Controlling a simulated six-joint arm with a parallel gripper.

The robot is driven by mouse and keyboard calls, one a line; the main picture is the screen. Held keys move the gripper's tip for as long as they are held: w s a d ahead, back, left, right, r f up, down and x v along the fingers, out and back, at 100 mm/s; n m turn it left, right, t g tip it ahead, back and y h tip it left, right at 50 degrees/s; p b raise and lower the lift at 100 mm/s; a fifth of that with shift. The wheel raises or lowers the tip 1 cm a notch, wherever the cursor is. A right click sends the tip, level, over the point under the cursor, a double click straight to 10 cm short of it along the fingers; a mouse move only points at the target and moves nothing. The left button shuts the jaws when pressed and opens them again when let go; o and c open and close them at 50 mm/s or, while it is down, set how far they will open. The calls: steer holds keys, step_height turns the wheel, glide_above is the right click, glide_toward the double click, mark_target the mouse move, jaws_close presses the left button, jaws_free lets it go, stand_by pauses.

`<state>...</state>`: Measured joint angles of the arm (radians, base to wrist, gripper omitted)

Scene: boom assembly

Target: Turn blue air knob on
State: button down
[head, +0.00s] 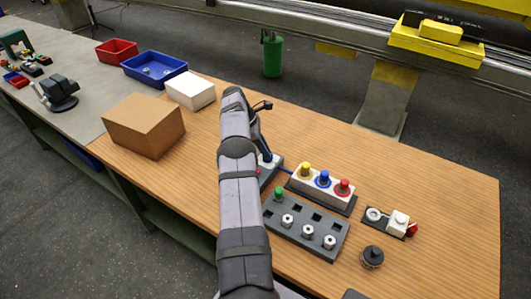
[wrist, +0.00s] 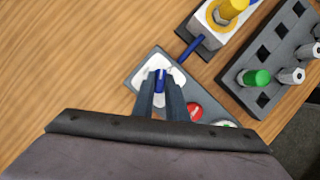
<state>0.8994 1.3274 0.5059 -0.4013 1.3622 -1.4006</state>
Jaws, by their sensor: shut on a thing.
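The blue air knob (wrist: 160,78) stands on a white block (wrist: 148,72) on a small grey panel (wrist: 138,82) in the wrist view. My gripper (wrist: 161,92) is shut on the knob, one dark finger on each side. The fingers hide its lower part. A short blue tube (wrist: 190,47) joins the panel to the block with the yellow cap. In the head view my arm hides much of the panel (head: 265,175), and the grip cannot be made out there.
A red button (wrist: 194,112) sits on the panel, right of my fingers. Beside it stand a white block with yellow, blue (head: 323,178) and red caps, and a dark rack (head: 325,248) with several fittings. A cardboard box (head: 145,125) lies left of my arm.

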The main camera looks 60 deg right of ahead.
steer(key=shift+r+m, duration=0.1)
steer(key=shift+m, duration=0.4)
steer(key=c, duration=1.8)
jaws_free()
steer(key=shift+o, duration=0.2)
steer(key=shift+r, duration=0.75)
step_height(320, 180, up, 8)
steer(key=p, duration=0.7)
steer(key=shift+r, duration=0.25)
steer(key=shift+o, duration=0.4)
